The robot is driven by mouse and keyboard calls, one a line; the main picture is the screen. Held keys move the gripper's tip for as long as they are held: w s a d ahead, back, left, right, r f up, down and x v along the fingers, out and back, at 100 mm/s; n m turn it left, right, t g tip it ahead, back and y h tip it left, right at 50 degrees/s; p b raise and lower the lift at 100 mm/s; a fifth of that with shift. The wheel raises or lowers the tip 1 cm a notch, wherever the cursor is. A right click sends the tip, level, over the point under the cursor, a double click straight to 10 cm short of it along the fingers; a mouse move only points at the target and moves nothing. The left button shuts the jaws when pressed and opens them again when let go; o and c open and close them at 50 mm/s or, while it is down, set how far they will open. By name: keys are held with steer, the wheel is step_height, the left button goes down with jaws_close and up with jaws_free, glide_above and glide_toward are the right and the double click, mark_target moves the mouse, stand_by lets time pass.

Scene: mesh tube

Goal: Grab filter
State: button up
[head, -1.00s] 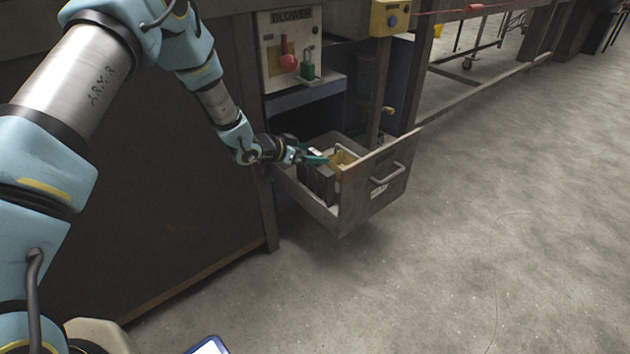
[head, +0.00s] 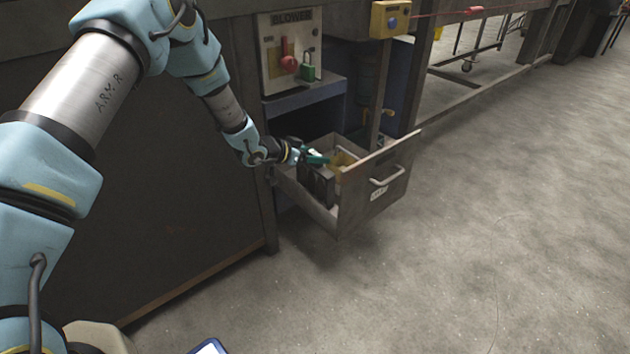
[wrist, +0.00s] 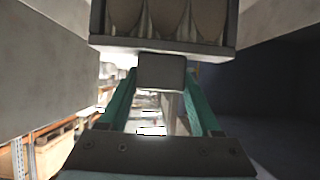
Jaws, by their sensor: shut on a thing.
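My gripper (head: 317,160), with teal fingers, is over the open drawer in the head view. In the wrist view its two fingers (wrist: 160,80) close on the sides of a small grey block-shaped tab. The tab joins the filter (wrist: 163,46), a grey frame with several rounded brownish pockets, at the top of that view. In the head view the filter (head: 318,187) shows as a dark box in the drawer's left part, below the fingers. Its lower part is hidden by the drawer wall, and I cannot tell whether it touches the drawer floor.
The open drawer (head: 375,190) has a handle on its front. Something yellowish (head: 345,160) lies in it beside the filter. The blower panel (head: 291,50), with a red handle and green padlock, is above. A post (head: 379,95) stands behind the drawer. The floor to the right is clear.

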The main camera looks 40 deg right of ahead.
jaws_close()
steer(key=shift+r, duration=0.15)
